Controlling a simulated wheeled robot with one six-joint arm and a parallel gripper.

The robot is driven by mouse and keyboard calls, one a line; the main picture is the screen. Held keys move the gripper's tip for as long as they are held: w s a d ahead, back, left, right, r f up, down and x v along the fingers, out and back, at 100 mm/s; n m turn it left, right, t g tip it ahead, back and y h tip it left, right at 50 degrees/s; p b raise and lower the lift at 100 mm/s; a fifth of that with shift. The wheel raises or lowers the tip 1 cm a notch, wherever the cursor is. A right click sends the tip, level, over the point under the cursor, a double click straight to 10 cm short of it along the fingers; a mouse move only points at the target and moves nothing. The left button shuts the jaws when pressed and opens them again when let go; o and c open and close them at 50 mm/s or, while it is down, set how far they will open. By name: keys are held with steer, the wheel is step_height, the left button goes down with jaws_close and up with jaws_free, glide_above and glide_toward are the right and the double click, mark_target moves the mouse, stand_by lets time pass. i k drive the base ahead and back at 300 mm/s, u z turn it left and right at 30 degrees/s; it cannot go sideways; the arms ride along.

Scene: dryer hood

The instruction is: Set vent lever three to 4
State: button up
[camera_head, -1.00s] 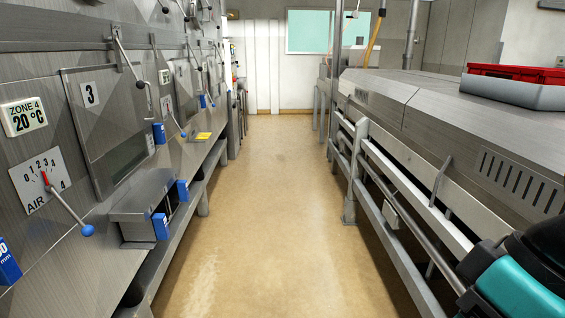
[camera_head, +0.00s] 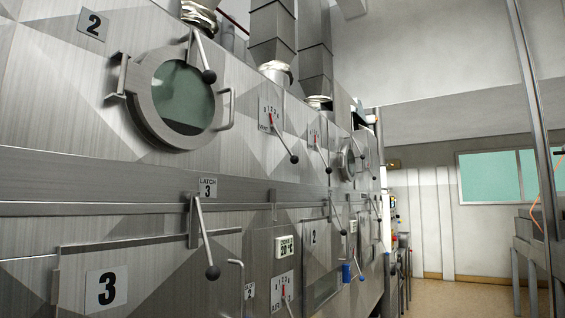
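A white vent dial (camera_head: 270,113) with a red pointer and number scale is on the upper hood panel, right of the round window. Its lever (camera_head: 284,142) slants down right to a black knob (camera_head: 294,158). A second, smaller dial (camera_head: 314,133) is farther along the wall; its lever (camera_head: 323,155) also slants down right to a dark knob. The pointer readings are too small to tell. No number shows which lever is vent lever three. My gripper is not in view.
A round window door (camera_head: 178,95) with handles is under plate 2 (camera_head: 92,25). A latch lever (camera_head: 204,232) hangs below the latch 3 plate (camera_head: 208,188), above plate 3 (camera_head: 106,289). An air dial (camera_head: 282,291) is lower. Open floor (camera_head: 455,296) shows at right.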

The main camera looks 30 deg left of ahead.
mark_target(294, 159)
steer(key=u, duration=0.3)
steer(key=i, duration=1.9)
steer(key=u, duration=0.3)
